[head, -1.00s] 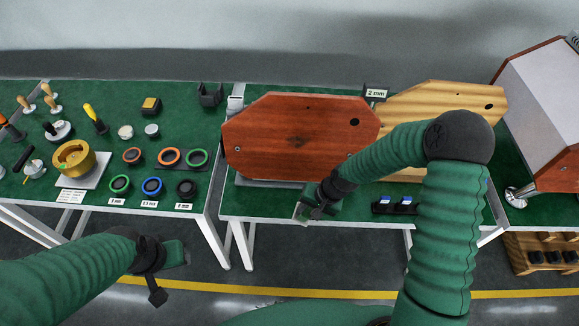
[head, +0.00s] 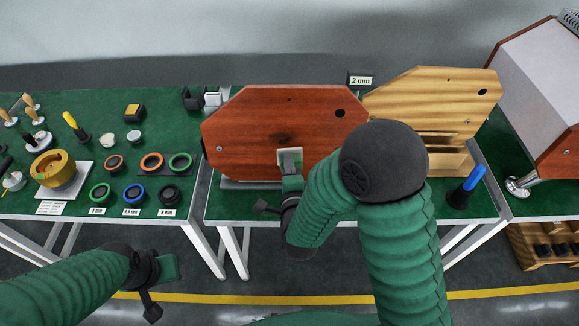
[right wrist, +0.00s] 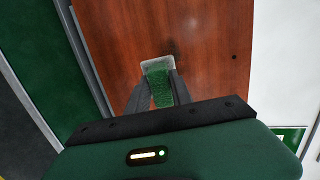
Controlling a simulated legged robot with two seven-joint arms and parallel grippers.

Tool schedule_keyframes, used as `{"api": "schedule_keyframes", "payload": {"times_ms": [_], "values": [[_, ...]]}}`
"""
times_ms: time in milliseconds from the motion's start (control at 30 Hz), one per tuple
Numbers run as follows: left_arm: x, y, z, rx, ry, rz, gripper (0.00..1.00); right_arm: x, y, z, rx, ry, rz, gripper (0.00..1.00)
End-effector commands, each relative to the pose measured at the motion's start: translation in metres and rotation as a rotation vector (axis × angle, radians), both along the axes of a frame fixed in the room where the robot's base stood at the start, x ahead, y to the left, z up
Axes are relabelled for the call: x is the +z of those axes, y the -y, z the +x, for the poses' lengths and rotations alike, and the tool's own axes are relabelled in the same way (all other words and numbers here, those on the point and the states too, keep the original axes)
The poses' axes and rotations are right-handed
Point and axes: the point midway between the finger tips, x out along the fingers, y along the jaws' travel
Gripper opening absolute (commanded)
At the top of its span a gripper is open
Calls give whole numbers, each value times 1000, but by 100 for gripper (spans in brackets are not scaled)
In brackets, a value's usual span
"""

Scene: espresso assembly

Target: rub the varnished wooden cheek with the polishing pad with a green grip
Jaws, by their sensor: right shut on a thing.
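The varnished wooden cheek (head: 250,125), a reddish-brown board with cut corners, stands upright at the middle of the bench. It also fills much of the right wrist view (right wrist: 205,70). My right gripper (head: 291,178) is shut on the green grip (right wrist: 160,88) of the polishing pad. The pale pad (head: 289,155) is in front of the cheek's lower middle; I cannot tell whether it touches. A faint dark mark (right wrist: 173,46) shows on the wood just beyond the pad in the right wrist view. My left gripper (head: 165,268) hangs in front of the bench; its jaw opening is unclear.
A lighter wooden cheek (head: 430,95) stands behind at the right, with a blue-handled tool (head: 467,187) in front. A white, wood-sided machine (head: 530,95) stands farther right. Coloured rings (head: 152,161) and a brass part (head: 58,170) are on the left bench.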

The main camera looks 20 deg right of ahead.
Motion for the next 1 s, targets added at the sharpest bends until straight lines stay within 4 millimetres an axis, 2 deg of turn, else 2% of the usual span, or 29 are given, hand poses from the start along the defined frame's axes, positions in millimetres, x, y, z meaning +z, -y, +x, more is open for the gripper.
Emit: {"api": "schedule_keyframes", "payload": {"times_ms": [67,200,367,533,600,700,1000], "values": [[-11,0,0,-1,0,0,44,14,-1,-4,-56,73,-16,0],[-12,0,0,0,0,0,44,32,1,-6,-104,123,-33,0],[-9,0,0,0,0,0,44,31,5,12,-106,123,-35,0],[-7,0,0,0,0,0,44,26,15,39,-106,121,-33,0],[-20,0,0,1,1,0,44,15,2,42,-99,122,-33,0],[-30,0,0,0,0,0,44,7,-11,46,-100,121,-31,0],[-47,0,0,0,0,0,44,-6,-44,56,-101,120,-33,0]]}}
